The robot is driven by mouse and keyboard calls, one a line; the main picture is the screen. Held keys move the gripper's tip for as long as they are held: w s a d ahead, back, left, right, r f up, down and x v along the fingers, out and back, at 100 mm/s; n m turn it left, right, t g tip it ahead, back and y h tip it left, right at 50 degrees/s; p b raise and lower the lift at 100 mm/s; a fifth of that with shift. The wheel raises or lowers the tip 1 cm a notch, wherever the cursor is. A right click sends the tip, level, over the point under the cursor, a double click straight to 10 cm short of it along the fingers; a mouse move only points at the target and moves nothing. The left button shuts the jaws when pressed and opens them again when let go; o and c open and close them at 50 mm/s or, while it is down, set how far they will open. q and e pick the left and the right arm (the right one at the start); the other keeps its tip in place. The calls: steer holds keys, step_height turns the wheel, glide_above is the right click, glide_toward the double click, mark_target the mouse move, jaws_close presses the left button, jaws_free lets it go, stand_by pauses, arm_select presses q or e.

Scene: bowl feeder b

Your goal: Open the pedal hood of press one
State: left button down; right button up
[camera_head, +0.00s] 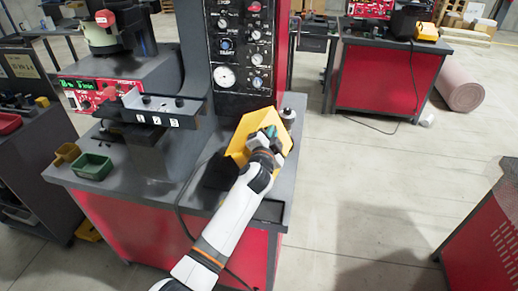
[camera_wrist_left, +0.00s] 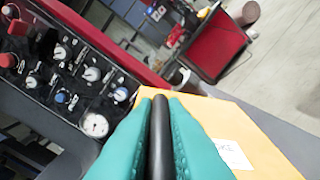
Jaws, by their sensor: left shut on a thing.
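Press one (camera_head: 165,215) is the near machine with a red base, a grey top and a black control panel (camera_head: 242,50). Its yellow pedal hood (camera_head: 242,137) is at the right part of the grey top and looks tilted. My left gripper (camera_head: 271,131) is at the hood and covers part of it. In the left wrist view my left gripper's teal fingers (camera_wrist_left: 160,135) are shut on a black bar-like handle (camera_wrist_left: 160,115). The yellow hood (camera_wrist_left: 255,135), with a white label, lies right beside them. What is under the hood is hidden. My right gripper is not in view.
A green bin (camera_head: 92,167) and a small yellow bin (camera_head: 66,154) sit at the top's left. A black cable (camera_head: 181,205) hangs over the front. A second red press (camera_head: 385,80) stands behind.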

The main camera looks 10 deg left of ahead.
arm_select(q)
steer(key=d+f+m+b, duration=0.4)
steer(key=d+m+b, duration=0.1)
steer(key=d, duration=0.3)
steer(key=shift+s+d+f+m+b, duration=0.15)
steer(key=shift+d+f+m+b, duration=0.05)
steer(key=shift+d+m+b, duration=0.15)
steer(key=shift+a, duration=0.1)
steer(key=c, duration=1.5)
jaws_free()
